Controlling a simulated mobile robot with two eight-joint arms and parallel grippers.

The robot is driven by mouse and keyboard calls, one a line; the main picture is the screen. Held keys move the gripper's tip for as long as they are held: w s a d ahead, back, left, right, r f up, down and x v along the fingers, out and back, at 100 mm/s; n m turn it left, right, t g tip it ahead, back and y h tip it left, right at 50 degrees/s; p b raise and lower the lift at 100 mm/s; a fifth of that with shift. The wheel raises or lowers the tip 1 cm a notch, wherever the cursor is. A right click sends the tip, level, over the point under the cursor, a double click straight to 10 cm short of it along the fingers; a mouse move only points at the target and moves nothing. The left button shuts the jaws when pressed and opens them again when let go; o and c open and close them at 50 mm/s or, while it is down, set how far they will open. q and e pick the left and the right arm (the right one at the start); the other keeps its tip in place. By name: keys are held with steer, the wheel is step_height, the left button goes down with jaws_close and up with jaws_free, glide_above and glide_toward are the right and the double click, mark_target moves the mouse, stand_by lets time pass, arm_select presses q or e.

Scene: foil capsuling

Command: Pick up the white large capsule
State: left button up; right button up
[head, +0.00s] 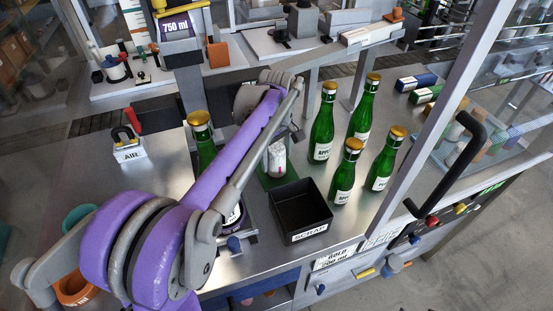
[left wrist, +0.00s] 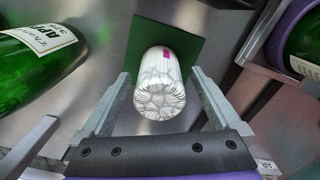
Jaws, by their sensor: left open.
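The white large capsule (head: 277,158) stands on a small green mat (head: 284,182) on the metal table, partly hidden by my left arm in the head view. In the left wrist view, the capsule (left wrist: 160,85) shows its pleated white end and a small pink mark, with the green mat (left wrist: 196,40) behind it. My left gripper (left wrist: 160,74) is open, with one finger on each side of the capsule and a visible gap on both sides. My right gripper is not in view.
A black SCRAP tray (head: 297,226) stands just right of the mat. Green bottles with gold tops (head: 322,125) stand to the right, and another bottle (head: 203,140) stands left of my arm. A frame post and a black handle (head: 458,165) border the right side.

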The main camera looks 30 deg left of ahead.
arm_select(q)
steer(key=c, duration=0.9)
step_height(320, 180, up, 10)
steer(key=shift+r+p, duration=0.1)
steer(key=shift+p, duration=0.2)
